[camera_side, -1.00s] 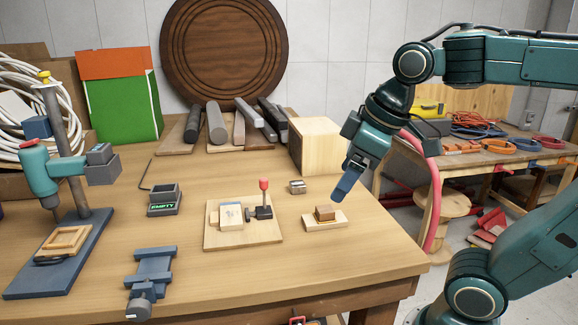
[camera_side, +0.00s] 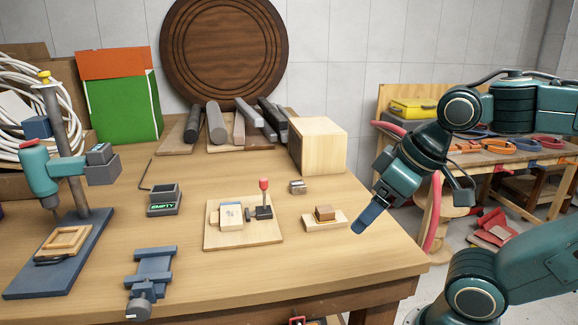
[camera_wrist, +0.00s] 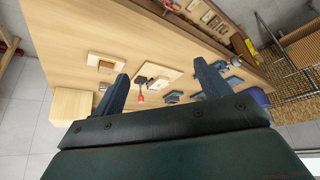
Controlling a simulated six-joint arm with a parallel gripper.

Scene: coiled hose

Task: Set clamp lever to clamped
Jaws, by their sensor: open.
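The clamp lever (camera_side: 264,186) has a red knob on a thin stem that stands upright in the side view. It rises from a dark clamp base (camera_side: 260,212) on a light wooden board (camera_side: 243,238), beside a pale block (camera_side: 231,216). In the wrist view the red knob (camera_wrist: 140,98) shows between my fingers, in front of the board (camera_wrist: 168,76). My gripper (camera_side: 366,221) is to the right of the clamp, above the table's right edge and apart from the lever. In the wrist view its two fingers (camera_wrist: 161,70) are wide apart, with nothing held.
A small wooden block on a plate (camera_side: 325,214) lies between the clamp and my gripper. A small metal piece (camera_side: 298,187) and a large wooden box (camera_side: 318,147) are behind. A drill press (camera_side: 66,170), an EMPTY-marked tray (camera_side: 164,200) and a vise (camera_side: 151,275) stand left.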

